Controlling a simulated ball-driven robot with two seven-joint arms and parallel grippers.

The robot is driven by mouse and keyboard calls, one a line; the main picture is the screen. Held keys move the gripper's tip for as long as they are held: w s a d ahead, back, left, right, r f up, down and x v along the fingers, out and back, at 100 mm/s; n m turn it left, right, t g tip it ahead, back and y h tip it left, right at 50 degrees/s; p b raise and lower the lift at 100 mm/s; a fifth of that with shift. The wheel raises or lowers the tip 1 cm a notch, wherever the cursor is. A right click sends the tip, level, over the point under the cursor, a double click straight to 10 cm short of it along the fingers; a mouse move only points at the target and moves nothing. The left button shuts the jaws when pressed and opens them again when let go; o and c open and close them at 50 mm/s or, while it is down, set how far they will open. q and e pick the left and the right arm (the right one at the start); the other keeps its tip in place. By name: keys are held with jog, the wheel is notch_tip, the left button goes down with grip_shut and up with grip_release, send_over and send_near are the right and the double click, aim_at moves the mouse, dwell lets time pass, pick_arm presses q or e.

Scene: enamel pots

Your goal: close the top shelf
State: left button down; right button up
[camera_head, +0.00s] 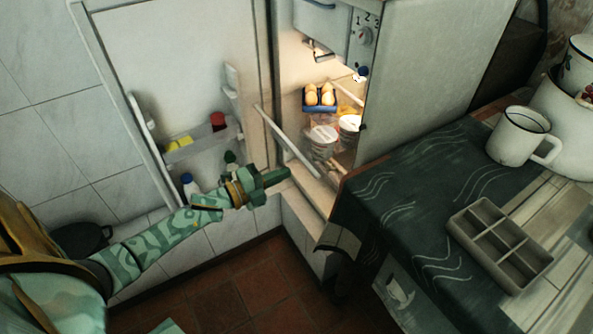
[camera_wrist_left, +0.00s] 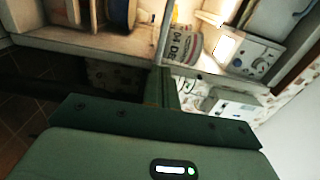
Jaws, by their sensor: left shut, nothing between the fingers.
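The fridge stands open, with its white door (camera_head: 180,70) swung out to the left and its lit interior showing. Inside, a blue egg tray (camera_head: 320,108) with brown eggs sits above white tubs (camera_head: 322,136). A pale bar (camera_head: 287,142) slants across the front of the opening; I cannot tell whether it is the front edge of the top shelf. My left gripper (camera_head: 280,176) is shut and empty at the lower front of the opening, just below the bar. Its fingers (camera_wrist_left: 165,88) also show in the left wrist view, below a printed tub (camera_wrist_left: 185,47). My right gripper is not in view.
Door racks hold a red-capped jar (camera_head: 218,122) and a bottle (camera_head: 190,186). The counter with a dark cloth (camera_head: 400,180) stands to the right, bearing a grey divided tray (camera_head: 500,245) and a white mug (camera_head: 518,137). Tiled floor (camera_head: 215,300) lies open below.

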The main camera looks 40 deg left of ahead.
aim_at(305, 164)
pick_arm(q)
jog(key=b+x, duration=0.1)
jog(key=x, duration=0.2)
jog(key=shift+w+d+f, duration=0.1)
jog(key=shift+w, duration=0.2)
jog(key=shift+w+d, duration=0.1)
jog(key=shift+w, duration=0.15)
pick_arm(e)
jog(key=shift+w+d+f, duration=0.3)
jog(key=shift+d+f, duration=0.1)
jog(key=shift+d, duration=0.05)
pick_arm(q)
jog(key=shift+w, duration=0.15)
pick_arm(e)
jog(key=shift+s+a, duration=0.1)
